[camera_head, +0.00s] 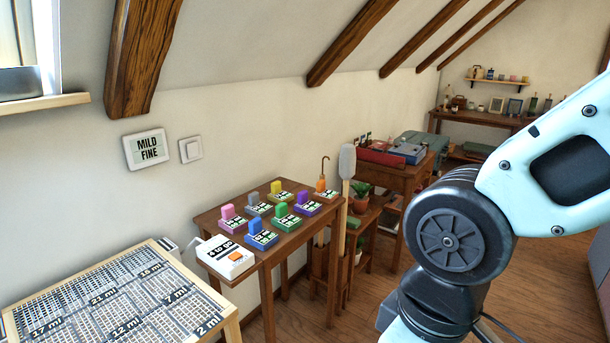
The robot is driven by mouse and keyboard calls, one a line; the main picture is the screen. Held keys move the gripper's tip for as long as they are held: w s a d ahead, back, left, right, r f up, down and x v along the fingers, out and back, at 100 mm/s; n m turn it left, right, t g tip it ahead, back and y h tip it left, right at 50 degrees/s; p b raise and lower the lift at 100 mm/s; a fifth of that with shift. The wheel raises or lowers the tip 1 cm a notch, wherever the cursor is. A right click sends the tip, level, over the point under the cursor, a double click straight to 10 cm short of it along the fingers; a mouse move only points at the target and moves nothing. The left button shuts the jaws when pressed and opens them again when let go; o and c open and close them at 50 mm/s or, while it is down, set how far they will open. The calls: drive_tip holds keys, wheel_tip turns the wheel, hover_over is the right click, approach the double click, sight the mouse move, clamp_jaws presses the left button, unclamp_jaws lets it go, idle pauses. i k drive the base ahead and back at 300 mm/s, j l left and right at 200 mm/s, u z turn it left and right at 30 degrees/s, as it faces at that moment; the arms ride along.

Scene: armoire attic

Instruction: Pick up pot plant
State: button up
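A pot plant (361,197) with green leaves in a terracotta-coloured pot stands on a small wooden shelf stand, right of the table with the coloured blocks. A second, smaller plant in a pale pot (358,256) shows on a lower level of the same stand, partly hidden by the stand's parts. My arm fills the right side of the head view, in front of the scene. My gripper is outside the picture, so its state and its distance to the plants do not show.
A wooden table (262,256) with several coloured blocks and a white device (226,257) stands left of the plants. A tall grey-headed tool (347,162) stands between. A side table (398,180) holds red and blue cases. Floor (370,295) is open in front.

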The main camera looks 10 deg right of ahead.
sight(361, 201)
drive_tip(key=i+l+z, duration=0.15)
drive_tip(key=i+z, duration=0.25)
drive_tip(key=i, duration=0.35)
drive_tip(key=i+j+z, duration=0.1)
drive_tip(key=i+z, duration=0.3)
drive_tip(key=i, duration=0.4)
drive_tip(key=i+l+u, duration=1.3)
drive_tip(key=l, duration=0.3)
drive_tip(key=i+l+u, duration=0.2)
drive_tip(key=l, duration=0.3)
drive_tip(key=l+u, duration=0.2)
drive_tip(key=l, duration=0.3)
